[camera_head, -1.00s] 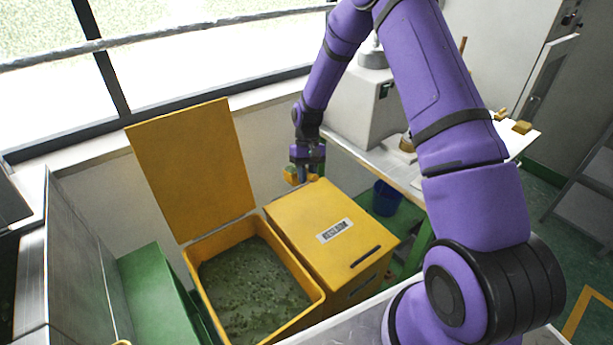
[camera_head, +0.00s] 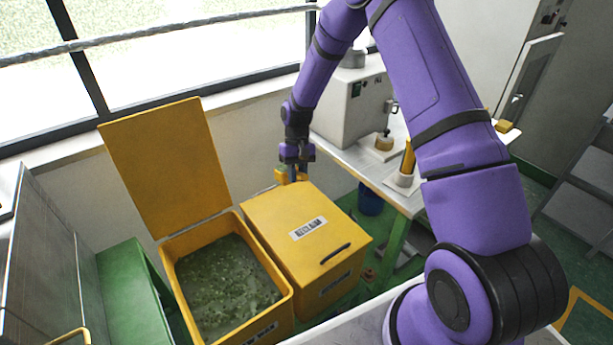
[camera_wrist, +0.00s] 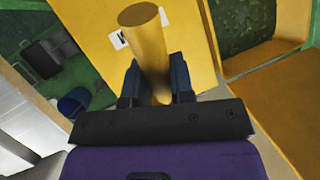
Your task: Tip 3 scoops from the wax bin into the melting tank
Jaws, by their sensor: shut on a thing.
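My gripper (camera_head: 294,162) is shut on a yellow scoop (camera_head: 284,176), over the back left edge of the closed bin's lid. In the wrist view a thick yellow round handle (camera_wrist: 148,50) stands between the two dark fingers (camera_wrist: 157,82). The scoop's bowl and its contents cannot be made out. The wax bin (camera_head: 283,308) is an open yellow bin to the left, with its lid (camera_head: 160,165) raised behind it. It holds dark green wax pellets (camera_head: 225,285), which also show in the wrist view (camera_wrist: 246,30). I cannot identify the melting tank with certainty.
A closed yellow bin labelled RECLAIM (camera_head: 330,225) stands beside the wax bin. A blue bucket (camera_head: 370,200) is under the bench. A green cabinet (camera_head: 132,290) stands left.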

